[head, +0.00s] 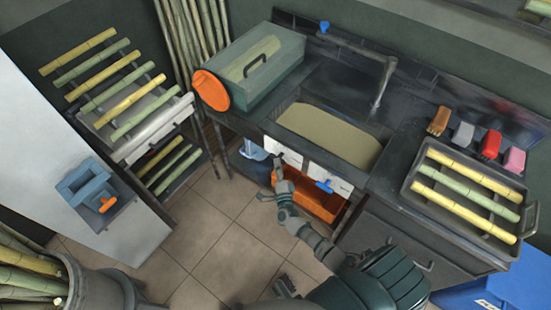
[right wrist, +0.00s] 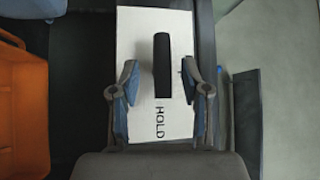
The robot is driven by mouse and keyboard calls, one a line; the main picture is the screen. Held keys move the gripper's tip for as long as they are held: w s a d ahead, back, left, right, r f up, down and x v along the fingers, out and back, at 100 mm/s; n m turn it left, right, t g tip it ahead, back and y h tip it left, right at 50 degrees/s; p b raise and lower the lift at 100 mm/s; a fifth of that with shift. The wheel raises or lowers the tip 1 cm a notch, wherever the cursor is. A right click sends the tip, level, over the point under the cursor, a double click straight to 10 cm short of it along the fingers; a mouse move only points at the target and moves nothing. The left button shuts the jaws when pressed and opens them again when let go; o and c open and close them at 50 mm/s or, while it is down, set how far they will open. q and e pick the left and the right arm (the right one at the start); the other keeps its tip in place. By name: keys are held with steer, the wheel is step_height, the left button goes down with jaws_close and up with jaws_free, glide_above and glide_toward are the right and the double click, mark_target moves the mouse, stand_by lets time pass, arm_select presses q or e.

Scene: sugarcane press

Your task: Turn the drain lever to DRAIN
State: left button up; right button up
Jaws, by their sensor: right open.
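A white panel (right wrist: 150,30) on the front of the sink unit bears a black lever (right wrist: 161,65) with the word HOLD printed near its end in the right wrist view. In the head view this panel (head: 284,151) is the left of two under the sink. My right gripper (head: 278,166) is in front of it. In the right wrist view my right gripper (right wrist: 161,88) is open, with one finger on each side of the lever and gaps between. A dark mark shows beside the right finger; the DRAIN marking cannot be read.
A second white panel with a blue handle (head: 325,185) is just right. An orange bin (head: 315,203) stands below, also at the left of the right wrist view (right wrist: 22,100). The sink basin (head: 330,135) holds murky liquid. The tiled floor in front is clear.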

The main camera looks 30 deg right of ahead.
mark_target(275, 157)
steer(key=x, duration=0.2)
steer(key=shift+w+d+f, duration=0.1)
steer(key=shift+w+d, duration=0.2)
steer(key=shift+w, duration=0.55)
arm_select(q)
steer(key=shift+a+r, duration=0.3)
steer(key=shift+r, duration=0.4)
arm_select(e)
steer(key=shift+a+r, duration=0.3)
steer(key=shift+r, duration=0.05)
